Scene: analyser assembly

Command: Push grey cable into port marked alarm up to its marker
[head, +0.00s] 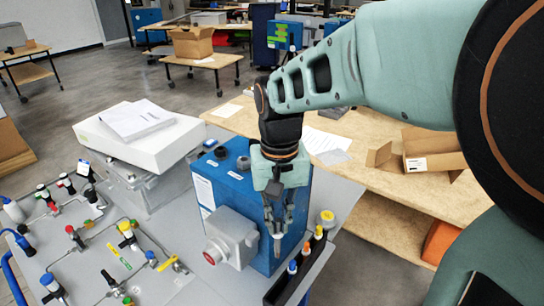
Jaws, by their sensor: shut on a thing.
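A blue analyser box (232,184) stands on the grey bench with a grey housing (228,238) on its front left side. My gripper (276,228) points down in front of the box's right part. It is shut on a thin, pale piece (277,246) that sticks out below the fingertips and appears to be the grey cable. The rest of the cable is not distinguishable. I cannot make out the port marked alarm, its label or the cable's marker at this size. I cannot tell whether the piece touches the box.
A black rack (290,275) with several capped bottles stands close to the right of my gripper. A wooden table (375,165) stands behind.

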